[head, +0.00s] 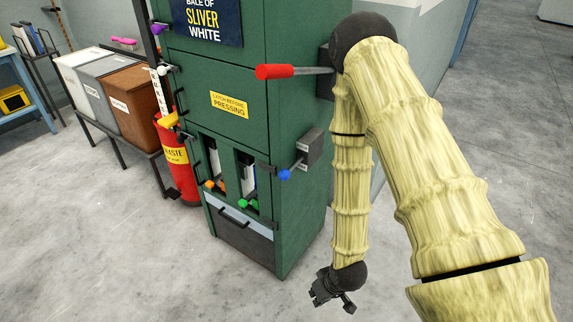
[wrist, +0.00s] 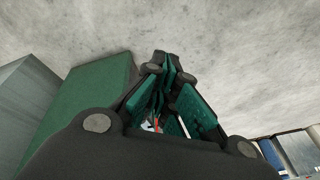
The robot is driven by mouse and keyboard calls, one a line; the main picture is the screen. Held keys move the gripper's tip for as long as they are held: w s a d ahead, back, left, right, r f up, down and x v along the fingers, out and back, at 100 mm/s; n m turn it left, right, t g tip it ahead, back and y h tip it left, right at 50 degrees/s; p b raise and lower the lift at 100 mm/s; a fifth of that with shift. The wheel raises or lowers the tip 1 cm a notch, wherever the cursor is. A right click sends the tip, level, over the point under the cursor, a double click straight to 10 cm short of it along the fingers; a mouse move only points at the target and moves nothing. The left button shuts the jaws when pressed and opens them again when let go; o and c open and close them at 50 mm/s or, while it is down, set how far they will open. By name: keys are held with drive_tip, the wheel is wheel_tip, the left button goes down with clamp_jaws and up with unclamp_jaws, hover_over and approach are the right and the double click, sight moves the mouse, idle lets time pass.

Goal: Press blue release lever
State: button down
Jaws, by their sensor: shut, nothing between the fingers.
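The blue release lever shows in the head view as a short rod with a blue knob (head: 284,174). It comes out of a grey box (head: 309,150) on the right side of the green press cabinet (head: 300,225). My gripper (head: 334,305) hangs low in front of the cabinet, below and to the right of the blue knob and well apart from it. It is shut and empty. In the wrist view my gripper's fingers (wrist: 170,75) meet in the middle, and the green cabinet (wrist: 90,100) is at the left. I cannot make out the blue lever there.
A red-handled lever (head: 275,72) sticks out higher on the cabinet, close to my arm. Orange and green knobs (head: 243,203) sit in the front openings. The floor in front is clear.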

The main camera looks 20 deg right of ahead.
drive_tip(key=w+d+r+n+t+y, duration=0.2)
drive_tip(key=w+r+n+t, duration=0.1)
drive_tip(key=w+r, duration=1)
drive_tip(key=w+d+r+n+t+y+p, duration=0.1)
drive_tip(key=w+d+r+n+t+y, duration=0.1)
drive_tip(key=w+r, duration=1.1)
wheel_tip(320, 180, up, 7)
drive_tip(key=shift+d+f+n+t, duration=0.15)
drive_tip(key=shift+d+n+t, duration=0.45)
drive_tip(key=shift+d+n, duration=0.35)
drive_tip(key=shift+a, duration=0.15)
drive_tip(key=p, duration=0.1)
hover_over(286, 175)
wheel_tip(286, 175, down, 7)
drive_tip(key=shift+f+p, duration=0.45)
drive_tip(key=shift+f, duration=0.95)
drive_tip(key=shift+f, duration=0.15)
